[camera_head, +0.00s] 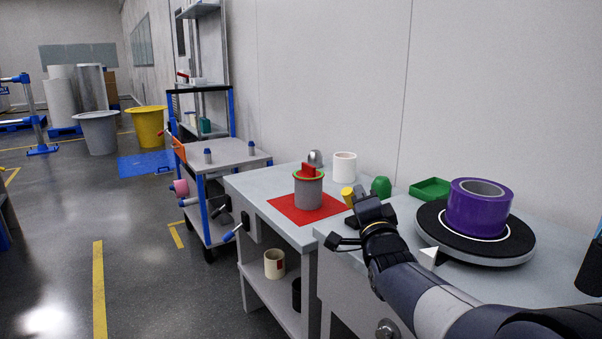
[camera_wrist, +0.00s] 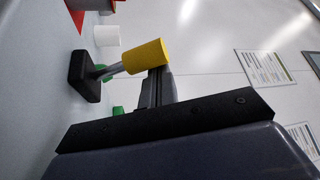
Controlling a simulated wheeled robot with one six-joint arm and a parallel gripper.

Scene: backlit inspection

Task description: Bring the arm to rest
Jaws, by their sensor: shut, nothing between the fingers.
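My arm reaches from the lower right of the head view over the worktable. My gripper (camera_head: 361,193) is above the table, just right of a yellow cylinder (camera_head: 348,196). The wrist view shows my gripper (camera_wrist: 157,88) shut and empty. The yellow cylinder (camera_wrist: 146,56) there sits on a thin grey post on a black base (camera_wrist: 83,77). It overlaps the fingertips in the picture; I cannot tell whether they touch.
A grey cylinder (camera_head: 308,193) with a green rim and red block stands on a red mat (camera_head: 285,209). A purple ring (camera_head: 478,211) sits on a round turntable (camera_head: 430,225).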

